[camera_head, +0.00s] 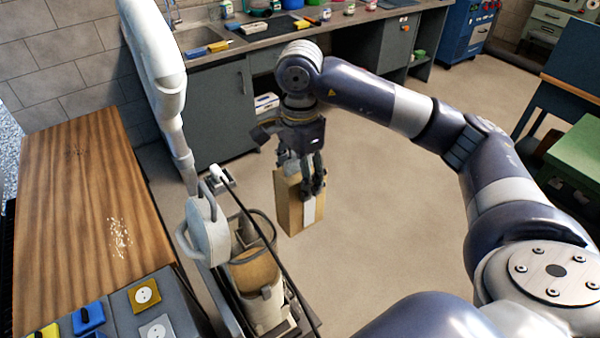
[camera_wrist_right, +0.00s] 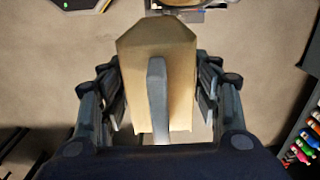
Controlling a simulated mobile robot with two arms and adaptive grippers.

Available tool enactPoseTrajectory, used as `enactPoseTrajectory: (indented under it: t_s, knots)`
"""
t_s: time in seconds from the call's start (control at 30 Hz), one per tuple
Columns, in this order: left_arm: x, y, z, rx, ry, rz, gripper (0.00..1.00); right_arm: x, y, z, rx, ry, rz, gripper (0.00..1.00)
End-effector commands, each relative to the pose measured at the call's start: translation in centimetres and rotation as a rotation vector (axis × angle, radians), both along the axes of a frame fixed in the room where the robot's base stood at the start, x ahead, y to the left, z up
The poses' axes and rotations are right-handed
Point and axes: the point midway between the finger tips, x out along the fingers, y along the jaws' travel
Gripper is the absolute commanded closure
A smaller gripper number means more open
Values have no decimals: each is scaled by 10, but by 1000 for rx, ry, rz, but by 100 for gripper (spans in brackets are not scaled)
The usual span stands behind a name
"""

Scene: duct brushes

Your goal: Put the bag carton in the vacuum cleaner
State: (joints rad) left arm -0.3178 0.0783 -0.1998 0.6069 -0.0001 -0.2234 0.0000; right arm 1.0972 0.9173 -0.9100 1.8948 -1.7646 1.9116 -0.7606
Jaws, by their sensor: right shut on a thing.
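The bag carton (camera_head: 291,206) is a tall tan cardboard box with a pale strip on one side. My right gripper (camera_head: 314,180) is shut on its upper part and holds it upright, above the floor. In the right wrist view the carton (camera_wrist_right: 138,92) sits between the two fingers of the right gripper (camera_wrist_right: 160,105), with a grey strip along it. The vacuum cleaner (camera_head: 262,301) stands to the lower left of the carton, with an open round top and tan material inside. The carton is apart from it in the head view. My left gripper is not in view.
A wooden bench (camera_head: 62,215) stands at the left, with socket plates and coloured blocks at its near end. A white jointed tube (camera_head: 158,65) hangs near the vacuum. A sink counter (camera_head: 228,62) runs along the back. The floor (camera_head: 370,240) right of the carton is clear.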

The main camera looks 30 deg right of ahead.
Motion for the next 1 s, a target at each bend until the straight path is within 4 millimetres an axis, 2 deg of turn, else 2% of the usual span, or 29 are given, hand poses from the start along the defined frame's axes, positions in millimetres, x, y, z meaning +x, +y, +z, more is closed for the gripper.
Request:
enactPoseTrajectory:
  t_s: [0.33, 0.8, 1.0]
  knots:
    - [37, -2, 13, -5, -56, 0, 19, 7, 21, 2, 1, 0, 1, 81]
    - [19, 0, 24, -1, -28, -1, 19, 21, 56, 2, 1, 1, 0, 81]
    - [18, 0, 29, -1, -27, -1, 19, 26, 72, 2, 1, 1, 1, 81]
